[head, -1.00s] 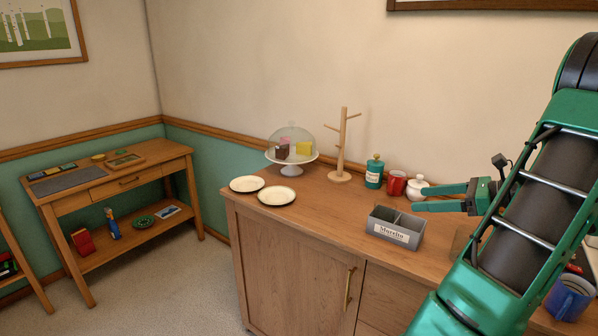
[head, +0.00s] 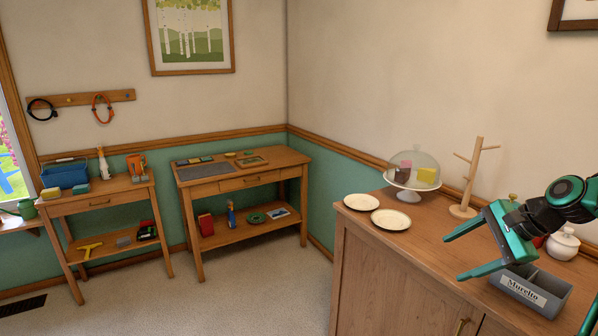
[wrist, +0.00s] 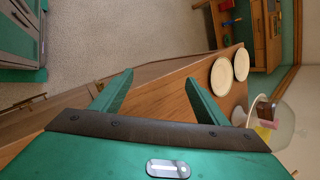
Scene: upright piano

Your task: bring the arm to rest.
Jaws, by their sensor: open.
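My gripper (head: 461,257) is a green two-finger gripper at the right of the head view. Its fingers are spread apart with nothing between them. It is above the front part of the wooden cabinet top (head: 424,238), to the left of the grey divided box labelled "Murello" (head: 524,290). In the wrist view both fingers of my gripper (wrist: 155,88) point toward the cabinet's edge, apart and empty. My arm reaches in from the right edge of the head view.
Two cream plates (head: 390,219), a domed cake stand (head: 408,193), a wooden mug tree (head: 467,208) and a white lidded pot (head: 563,244) stand on the cabinet. Two side tables (head: 250,176) stand along the left wall. The carpet (head: 250,290) between is clear.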

